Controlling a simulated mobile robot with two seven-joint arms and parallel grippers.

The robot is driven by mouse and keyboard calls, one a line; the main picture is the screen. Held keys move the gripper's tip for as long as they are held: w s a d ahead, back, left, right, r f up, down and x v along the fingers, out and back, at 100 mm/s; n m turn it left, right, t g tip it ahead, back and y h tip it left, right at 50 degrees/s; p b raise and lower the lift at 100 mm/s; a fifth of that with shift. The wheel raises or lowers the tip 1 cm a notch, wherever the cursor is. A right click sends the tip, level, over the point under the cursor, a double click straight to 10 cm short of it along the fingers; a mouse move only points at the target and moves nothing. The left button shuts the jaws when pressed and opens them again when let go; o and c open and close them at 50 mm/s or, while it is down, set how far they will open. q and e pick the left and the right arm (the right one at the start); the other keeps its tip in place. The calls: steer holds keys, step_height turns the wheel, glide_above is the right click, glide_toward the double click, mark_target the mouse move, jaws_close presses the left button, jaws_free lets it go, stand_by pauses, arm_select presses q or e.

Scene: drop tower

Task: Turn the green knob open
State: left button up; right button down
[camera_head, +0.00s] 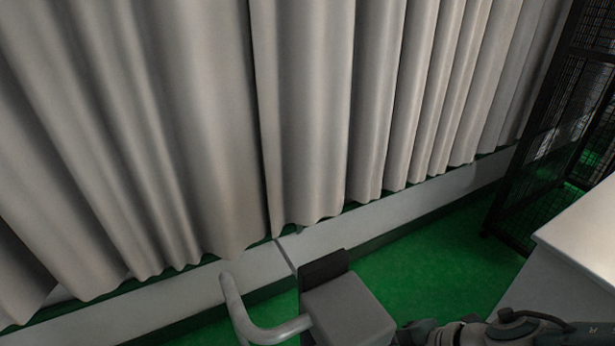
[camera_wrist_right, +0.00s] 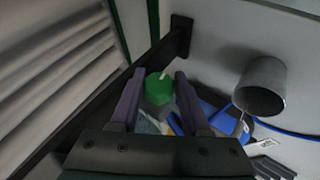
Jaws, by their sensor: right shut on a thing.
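The green knob (camera_wrist_right: 158,92), with a small pale pointer mark on its top, is in the middle of the right wrist view. My right gripper (camera_wrist_right: 160,76) has its two purple-grey fingers on either side of the knob and is shut on it. The knob's lower part and what it is mounted on are partly hidden by the fingers and gripper body. In the head view neither the knob nor my right gripper shows. My left gripper is in neither view.
In the right wrist view a grey metal cylinder (camera_wrist_right: 262,88), a blue hose (camera_wrist_right: 290,132) and a white tag (camera_wrist_right: 262,143) lie right of the fingers. A black bar (camera_wrist_right: 150,60) runs behind. The head view shows grey curtains (camera_head: 310,110), green floor (camera_head: 440,255) and a white cabinet (camera_head: 580,235).

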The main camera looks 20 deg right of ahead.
steer(key=shift+w+r+g+p, duration=0.1)
steer(key=shift+g+p, duration=0.35)
steer(key=shift+g, duration=0.05)
stand_by(0.3)
steer(key=shift+c, duration=2)
jaws_free()
steer(key=p+v, duration=0.7)
steer(key=v, duration=0.2)
steer(key=shift+r, duration=0.3)
